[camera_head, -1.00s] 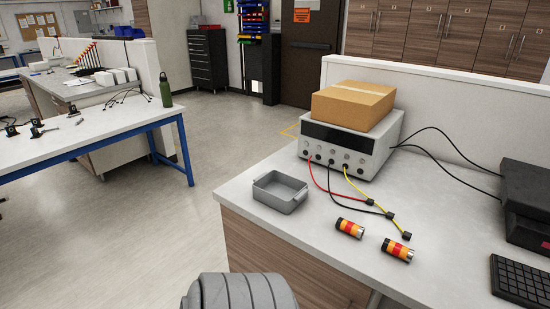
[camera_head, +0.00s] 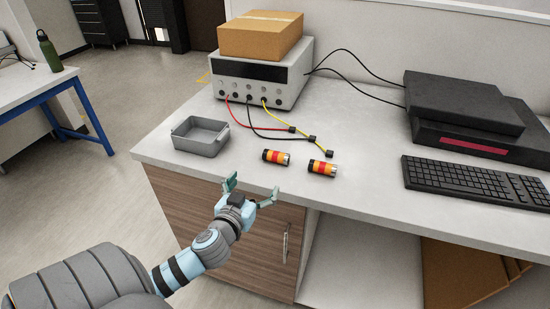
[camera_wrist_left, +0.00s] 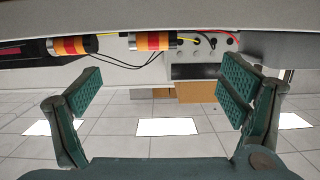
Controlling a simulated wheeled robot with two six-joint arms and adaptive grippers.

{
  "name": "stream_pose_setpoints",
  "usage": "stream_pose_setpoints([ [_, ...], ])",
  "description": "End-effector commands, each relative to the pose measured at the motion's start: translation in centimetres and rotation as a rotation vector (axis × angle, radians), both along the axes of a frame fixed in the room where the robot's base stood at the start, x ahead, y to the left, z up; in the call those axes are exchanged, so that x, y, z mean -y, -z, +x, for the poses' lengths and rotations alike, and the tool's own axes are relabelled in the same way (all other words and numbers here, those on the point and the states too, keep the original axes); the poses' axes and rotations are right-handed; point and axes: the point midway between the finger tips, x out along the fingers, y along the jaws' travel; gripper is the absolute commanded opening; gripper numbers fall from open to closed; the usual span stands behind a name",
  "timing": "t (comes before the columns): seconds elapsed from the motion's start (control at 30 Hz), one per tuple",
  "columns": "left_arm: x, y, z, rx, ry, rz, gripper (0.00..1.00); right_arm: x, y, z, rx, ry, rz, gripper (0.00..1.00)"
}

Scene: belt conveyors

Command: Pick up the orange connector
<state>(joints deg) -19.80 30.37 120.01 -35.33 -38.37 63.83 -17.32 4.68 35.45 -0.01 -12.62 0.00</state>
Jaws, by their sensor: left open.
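The left cylinder (camera_head: 276,157) and the right cylinder (camera_head: 322,168) are slightly apart. My left gripper (camera_head: 252,189) is open and empty in front of the desk edge, on the near side of the left cylinder, not touching it. The wrist view looks upside down. In it, one banded cylinder (camera_wrist_left: 152,41) is near the top, between and beyond the open fingers, and the other (camera_wrist_left: 72,45) is to its left. My right gripper is not in view.
A grey tray (camera_head: 201,137) stands left of the cylinders. Behind them are red, black and yellow leads from a power supply (camera_head: 262,76) with a cardboard box (camera_head: 260,36) on top. A keyboard (camera_head: 478,183) and black devices (camera_head: 463,104) are on the right.

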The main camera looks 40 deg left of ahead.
Motion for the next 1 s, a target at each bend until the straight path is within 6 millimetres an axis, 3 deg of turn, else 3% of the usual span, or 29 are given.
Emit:
stream_pose_setpoints([
  [0.03,0.1,-1.2,0.5,0.031,0.003,-0.004,0.90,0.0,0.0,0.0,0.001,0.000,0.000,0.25],
  [0.1,-0.2,-1.6,1.8,0.045,0.002,-0.010,0.90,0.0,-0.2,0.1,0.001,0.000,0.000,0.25],
  [0.3,-1.9,-0.8,6.8,0.043,0.002,-0.012,0.90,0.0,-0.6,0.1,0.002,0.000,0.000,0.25],
  [0.7,-3.5,0.6,13.1,0.040,0.004,-0.012,0.90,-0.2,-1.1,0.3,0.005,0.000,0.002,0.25],
  [0.93,-3.6,0.8,13.6,0.040,0.008,-0.011,0.90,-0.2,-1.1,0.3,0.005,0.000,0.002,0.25],
  [1.0,-3.6,0.8,13.6,0.040,0.008,-0.011,0.82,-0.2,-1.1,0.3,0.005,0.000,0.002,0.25],
])
